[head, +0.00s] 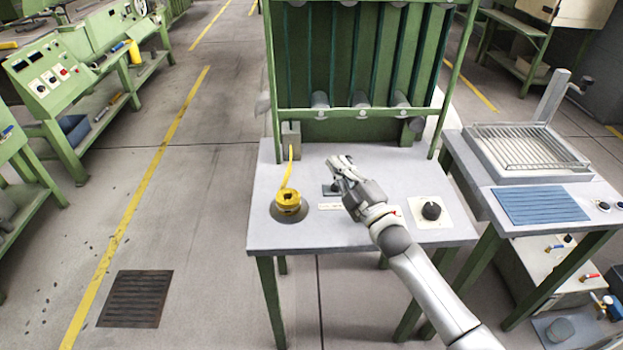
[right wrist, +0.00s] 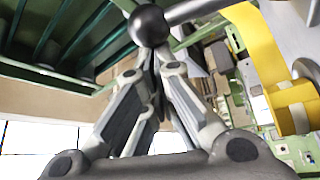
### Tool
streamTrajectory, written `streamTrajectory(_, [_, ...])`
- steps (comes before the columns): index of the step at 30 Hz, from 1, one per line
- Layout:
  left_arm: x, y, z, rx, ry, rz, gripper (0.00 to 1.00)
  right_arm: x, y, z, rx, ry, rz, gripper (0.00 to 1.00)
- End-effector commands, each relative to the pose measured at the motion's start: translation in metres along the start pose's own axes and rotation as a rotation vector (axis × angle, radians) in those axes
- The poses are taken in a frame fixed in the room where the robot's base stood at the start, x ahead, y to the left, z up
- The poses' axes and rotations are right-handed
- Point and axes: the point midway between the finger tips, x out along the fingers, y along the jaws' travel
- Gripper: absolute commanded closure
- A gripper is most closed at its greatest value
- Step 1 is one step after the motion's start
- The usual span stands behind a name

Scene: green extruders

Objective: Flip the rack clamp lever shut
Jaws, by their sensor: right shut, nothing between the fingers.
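My right gripper (head: 336,163) is over the middle of the grey table (head: 350,232), in front of the green rack (head: 365,60). Its fingers are closed together and hold nothing. In the right wrist view the fingertips (right wrist: 152,55) are at a black ball knob (right wrist: 148,22) on a grey rod, seemingly the clamp lever's handle; I cannot tell whether they touch. In the head view the gripper hides most of the lever. A small dark piece (head: 330,190) shows beneath the gripper and may be the clamp's base. My left gripper is not in view.
A yellow strip rises from a yellow holder (head: 288,203) on a round grey base, left of the gripper. A black dial (head: 432,210) sits on a pale plate at the table's right. The table's front strip is clear. A side table carries a wire grate (head: 520,145).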

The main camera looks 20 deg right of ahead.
Motion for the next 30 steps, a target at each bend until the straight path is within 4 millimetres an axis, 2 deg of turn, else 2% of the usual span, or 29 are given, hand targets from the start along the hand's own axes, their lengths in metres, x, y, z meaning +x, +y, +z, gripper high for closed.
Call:
streamTrajectory(12, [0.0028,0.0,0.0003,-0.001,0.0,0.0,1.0,-0.0066,0.0061,0.011,0.005,0.0,0.003,1.0])
streamTrajectory(30, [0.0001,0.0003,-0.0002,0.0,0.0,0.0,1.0,-0.0049,0.0089,0.0108,0.004,-0.001,0.002,1.0])
